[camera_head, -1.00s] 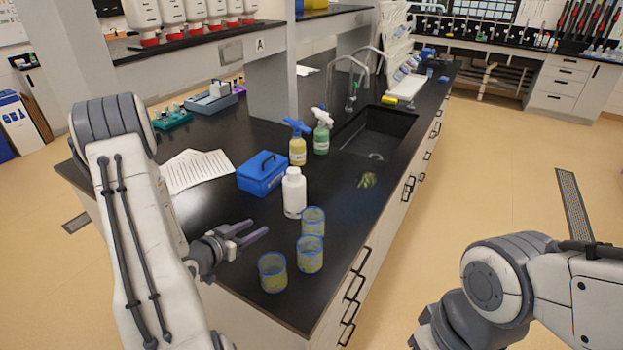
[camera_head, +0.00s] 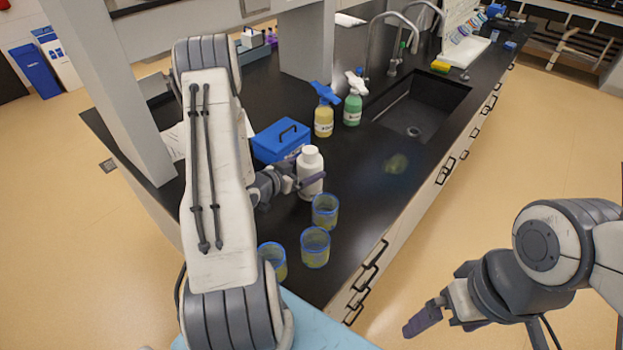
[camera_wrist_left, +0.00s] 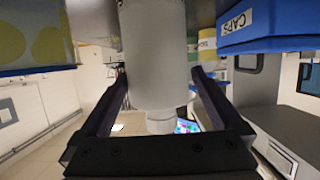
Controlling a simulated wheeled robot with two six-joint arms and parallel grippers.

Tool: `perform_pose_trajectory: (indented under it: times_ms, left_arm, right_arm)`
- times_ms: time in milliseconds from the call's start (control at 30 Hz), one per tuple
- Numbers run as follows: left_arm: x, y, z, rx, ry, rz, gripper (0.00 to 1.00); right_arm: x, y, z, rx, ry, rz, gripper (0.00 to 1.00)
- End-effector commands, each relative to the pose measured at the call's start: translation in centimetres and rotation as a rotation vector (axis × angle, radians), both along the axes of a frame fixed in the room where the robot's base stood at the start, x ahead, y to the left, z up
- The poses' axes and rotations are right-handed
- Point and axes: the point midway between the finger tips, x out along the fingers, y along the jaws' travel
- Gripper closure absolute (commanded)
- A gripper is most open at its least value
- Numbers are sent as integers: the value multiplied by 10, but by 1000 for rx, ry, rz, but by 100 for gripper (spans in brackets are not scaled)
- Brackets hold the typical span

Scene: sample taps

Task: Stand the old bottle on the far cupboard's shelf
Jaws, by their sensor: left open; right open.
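A white bottle with a white cap (camera_head: 311,166) stands upright on the black bench; I take it for the old bottle. My left gripper (camera_head: 312,182) is at the bottle, low on its body, with one finger showing in front of it. In the left wrist view the bottle (camera_wrist_left: 155,50) is between the two spread fingers, cap toward the bottom of the picture. I cannot tell whether either finger touches it. My right gripper (camera_head: 424,320) is empty, off the bench at the lower right. I cannot make out the far cupboard's shelf.
Three blue-rimmed beakers (camera_head: 315,248) stand in front of the bottle, near the bench edge. A blue box (camera_head: 281,141) is just behind it, labelled CAPS in the wrist view. Two spray bottles (camera_head: 324,121) and a sink (camera_head: 424,105) are beyond. Open floor (camera_head: 540,150) lies right.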

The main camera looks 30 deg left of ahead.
Motion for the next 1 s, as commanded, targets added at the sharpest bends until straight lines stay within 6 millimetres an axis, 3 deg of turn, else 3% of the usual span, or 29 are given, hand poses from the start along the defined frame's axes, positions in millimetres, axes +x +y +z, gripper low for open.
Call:
perform_pose_trajectory:
  times_ms: [233,367,633,667,900,1000]
  left_arm:
    - [29,-9,-10,-1,1,-6,0]
    - [44,-10,-17,0,0,-5,0]
    - [48,-11,-20,0,0,-4,0]
    - [48,-11,-20,0,0,-4,4]
    - [48,-11,-20,0,0,-4,94]
    - [48,-10,-19,1,-3,-5,94]
  right_arm:
    - [0,0,24,0,0,-1,0]
    - [0,0,27,0,0,0,0]
    - [0,0,26,0,0,0,0]
    - [0,0,26,0,0,0,0]
    - [0,0,26,0,0,0,0]
    - [0,0,26,0,0,0,0]
